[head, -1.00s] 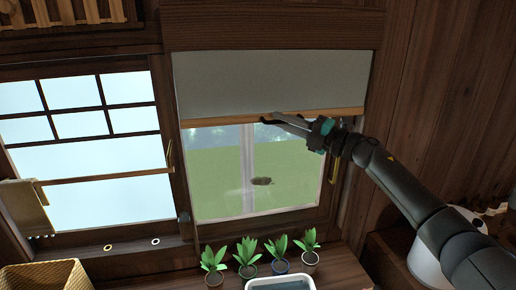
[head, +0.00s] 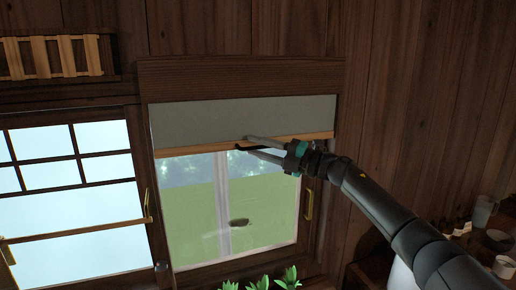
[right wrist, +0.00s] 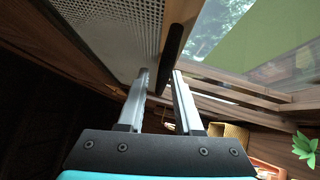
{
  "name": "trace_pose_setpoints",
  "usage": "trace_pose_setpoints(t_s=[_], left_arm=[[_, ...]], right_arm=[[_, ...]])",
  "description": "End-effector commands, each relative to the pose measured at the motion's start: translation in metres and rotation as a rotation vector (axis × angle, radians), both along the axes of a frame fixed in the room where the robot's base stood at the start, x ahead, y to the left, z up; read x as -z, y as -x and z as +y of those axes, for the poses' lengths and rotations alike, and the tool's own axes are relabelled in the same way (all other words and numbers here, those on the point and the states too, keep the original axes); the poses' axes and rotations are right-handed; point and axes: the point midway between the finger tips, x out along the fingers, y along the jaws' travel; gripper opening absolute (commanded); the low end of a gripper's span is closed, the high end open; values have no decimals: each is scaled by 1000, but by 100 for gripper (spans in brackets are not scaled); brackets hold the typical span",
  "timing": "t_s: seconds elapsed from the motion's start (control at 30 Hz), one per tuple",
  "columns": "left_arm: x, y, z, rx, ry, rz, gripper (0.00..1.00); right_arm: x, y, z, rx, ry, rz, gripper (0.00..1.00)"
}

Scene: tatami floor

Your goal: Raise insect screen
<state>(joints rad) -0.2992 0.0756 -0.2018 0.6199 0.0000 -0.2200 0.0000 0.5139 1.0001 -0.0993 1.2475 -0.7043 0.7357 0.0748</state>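The insect screen (head: 200,120) is a grey mesh panel over the upper part of the right window, with a pale wooden bar (head: 205,148) along its lower edge. A dark handle (head: 243,149) sits at this bar; it also shows in the right wrist view (right wrist: 174,50), where the mesh (right wrist: 110,30) fills the upper left. My right gripper (head: 248,144) is at the bar. Its two fingers are a little apart, one above and one below, with the dark handle between their tips. Its fingers also show in the right wrist view (right wrist: 160,75). My left gripper is not in view.
A sliding window (head: 75,180) with a wooden rail stands to the left. Potted plants (head: 288,276) stand below the window. A brass handle (head: 309,204) is on the right of the frame. Cups (head: 483,211) stand on a surface at the lower right.

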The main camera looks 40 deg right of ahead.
Motion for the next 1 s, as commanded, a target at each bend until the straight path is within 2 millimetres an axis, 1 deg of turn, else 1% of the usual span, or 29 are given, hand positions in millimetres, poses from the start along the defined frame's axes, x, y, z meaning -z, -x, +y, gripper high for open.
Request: trace_pose_setpoints(t_s=[0.03, 0.07, 0.33, 0.47, 1.0], left_arm=[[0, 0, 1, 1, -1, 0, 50], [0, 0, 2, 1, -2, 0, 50], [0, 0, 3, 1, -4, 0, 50], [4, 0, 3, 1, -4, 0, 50], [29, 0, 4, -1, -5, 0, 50]], right_arm=[[0, 0, 0, 1, 0, 1, 41], [0, 0, 0, 1, 0, 1, 43], [1, 0, -1, 2, 1, 2, 43], [5, 6, -4, 4, 2, 4, 43], [14, 57, -33, 3, 2, 6, 43]])
